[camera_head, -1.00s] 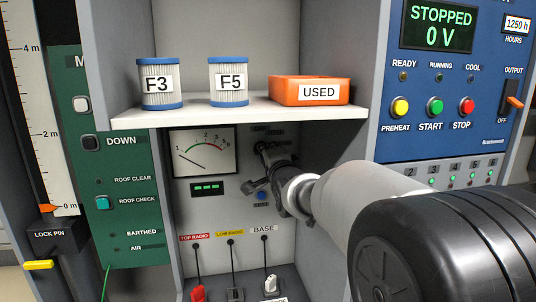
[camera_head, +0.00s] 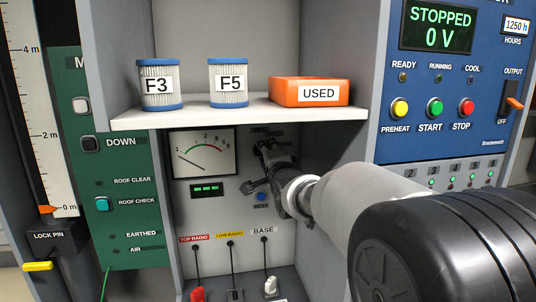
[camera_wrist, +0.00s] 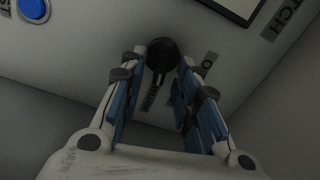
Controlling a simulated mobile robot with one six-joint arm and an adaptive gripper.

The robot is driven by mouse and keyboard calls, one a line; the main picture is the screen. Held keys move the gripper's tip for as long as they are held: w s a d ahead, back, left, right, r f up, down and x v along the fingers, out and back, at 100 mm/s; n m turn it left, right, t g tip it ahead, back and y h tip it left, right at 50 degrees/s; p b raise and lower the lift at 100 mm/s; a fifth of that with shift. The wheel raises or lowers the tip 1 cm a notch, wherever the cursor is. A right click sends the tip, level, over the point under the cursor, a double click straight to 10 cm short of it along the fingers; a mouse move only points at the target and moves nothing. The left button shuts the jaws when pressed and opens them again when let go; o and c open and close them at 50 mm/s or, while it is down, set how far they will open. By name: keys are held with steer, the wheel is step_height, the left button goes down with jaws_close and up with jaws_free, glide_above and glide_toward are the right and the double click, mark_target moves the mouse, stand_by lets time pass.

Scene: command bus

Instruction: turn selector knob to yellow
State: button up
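The black selector knob (camera_wrist: 160,56) is on the grey panel, in the upper middle of the wrist view. The knob's pointing direction is not clear.
A blue button (camera_wrist: 34,9) is near the gripper at the upper left. The dial meter (camera_head: 202,152) is left of the gripper. The shelf (camera_head: 240,112) above holds two filters and an orange USED box (camera_head: 310,91). A side wall stands close on the right.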

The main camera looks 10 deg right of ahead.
steer(key=shift+s, duration=0.1)
steer(key=s, duration=1.2)
steer(key=shift+w, duration=0.1)
steer(key=s+f+n+g, duration=0.4)
steer(key=s+f, duration=0.3)
steer(key=s, duration=0.4)
steer(key=s+a+f+n+g, duration=0.1)
steer(key=s+f+n+g, duration=0.4)
steer(key=s, duration=0.7)
steer(key=s+f+n+g, duration=0.4)
steer(key=s+f+n, duration=0.3)
steer(key=s, duration=0.4)
steer(key=shift+s+a+f, duration=0.2)
steer(key=shift+s+f, duration=0.15)
steer(key=shift+f, duration=0.5)
